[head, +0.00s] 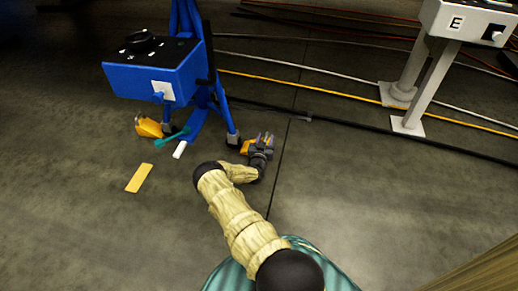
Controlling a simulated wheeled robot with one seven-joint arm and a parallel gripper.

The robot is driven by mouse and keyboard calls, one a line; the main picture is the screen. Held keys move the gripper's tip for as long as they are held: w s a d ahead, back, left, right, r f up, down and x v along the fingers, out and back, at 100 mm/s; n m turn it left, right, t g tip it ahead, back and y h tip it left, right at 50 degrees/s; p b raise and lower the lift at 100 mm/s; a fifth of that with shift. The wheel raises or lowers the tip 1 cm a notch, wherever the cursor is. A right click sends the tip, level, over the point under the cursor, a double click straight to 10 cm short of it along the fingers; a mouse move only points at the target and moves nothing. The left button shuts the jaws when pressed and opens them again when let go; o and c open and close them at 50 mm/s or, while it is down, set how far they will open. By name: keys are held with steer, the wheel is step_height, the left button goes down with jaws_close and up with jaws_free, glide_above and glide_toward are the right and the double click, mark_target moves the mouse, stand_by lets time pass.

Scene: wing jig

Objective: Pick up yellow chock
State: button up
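A yellow chock (149,127) lies on the floor at the left, by a foot of the blue stand. A second yellow piece (246,146), also chock-like, shows by the stand's right foot. My gripper (264,139) is low over the floor at the end of my stretched-out arm, right beside this second piece. The dark gripper body partly hides it. I cannot tell whether the fingers are open or shut, or touch it.
The blue stand (155,78) rises at the back left. A teal bar (172,137) and a flat yellow strip (139,178) are near its feet. Cables (330,92) cross the floor behind. A white post marked E (462,22) stands at the right. The near floor is clear.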

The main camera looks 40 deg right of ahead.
jaws_close()
stand_by(1.3)
steer(key=shift+r, duration=0.1)
